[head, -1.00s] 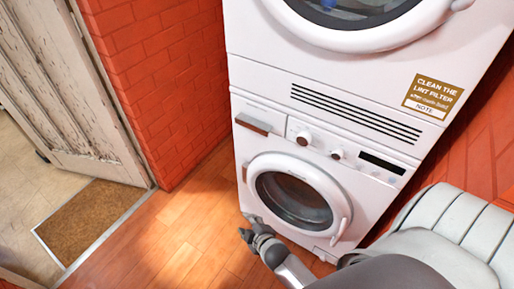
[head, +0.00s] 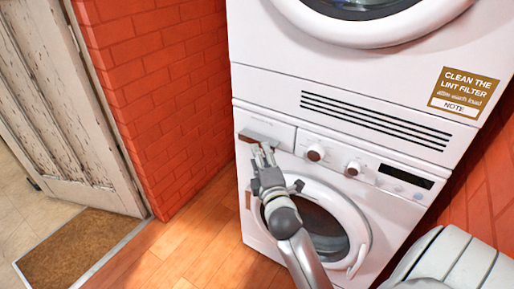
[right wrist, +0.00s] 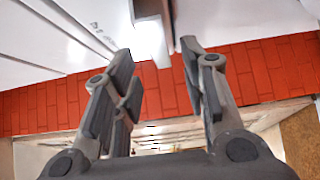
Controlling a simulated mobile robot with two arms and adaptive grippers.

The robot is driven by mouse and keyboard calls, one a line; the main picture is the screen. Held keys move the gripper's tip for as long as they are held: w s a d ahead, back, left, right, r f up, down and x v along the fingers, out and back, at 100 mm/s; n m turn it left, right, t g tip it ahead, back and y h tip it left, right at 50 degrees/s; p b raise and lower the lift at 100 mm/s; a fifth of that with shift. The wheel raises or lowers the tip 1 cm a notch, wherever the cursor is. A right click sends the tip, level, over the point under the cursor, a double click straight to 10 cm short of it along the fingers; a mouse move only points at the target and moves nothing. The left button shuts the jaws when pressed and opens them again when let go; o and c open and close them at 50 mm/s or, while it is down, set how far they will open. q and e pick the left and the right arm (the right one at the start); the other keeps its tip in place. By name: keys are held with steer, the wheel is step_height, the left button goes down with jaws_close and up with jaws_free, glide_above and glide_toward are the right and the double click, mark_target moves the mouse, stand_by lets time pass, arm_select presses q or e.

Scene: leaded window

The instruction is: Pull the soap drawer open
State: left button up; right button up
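The soap drawer (head: 281,133) is at the upper left of the lower white washing machine (head: 253,215) in the head view, and looks closed. Its handle (head: 258,136) is a brownish, shiny bar on the front. My right gripper (head: 263,152) points up at the handle, its fingertips just at or below it. In the right wrist view the gripper (right wrist: 156,55) is open, with a bright white block (right wrist: 151,42), likely part of the handle, showing between the fingertips with gaps on both sides. I cannot tell whether it touches. My left gripper is out of view.
The round washer door (head: 358,228) is behind my right arm. Two knobs (head: 315,153) and a dark display (head: 406,177) lie right of the drawer. A dryer (head: 265,55) is stacked above. A red brick wall (head: 165,95) stands left; wooden floor (head: 190,240) in front is clear.

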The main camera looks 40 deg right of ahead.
mark_target(253, 127)
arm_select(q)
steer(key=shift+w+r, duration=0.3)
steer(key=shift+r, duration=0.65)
arm_select(e)
steer(key=shift+x, duration=2.65)
steer(key=shift+a, duration=0.1)
steer(key=c, duration=0.9)
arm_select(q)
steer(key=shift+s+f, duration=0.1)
arm_select(e)
steer(key=shift+f, duration=0.1)
jaws_close()
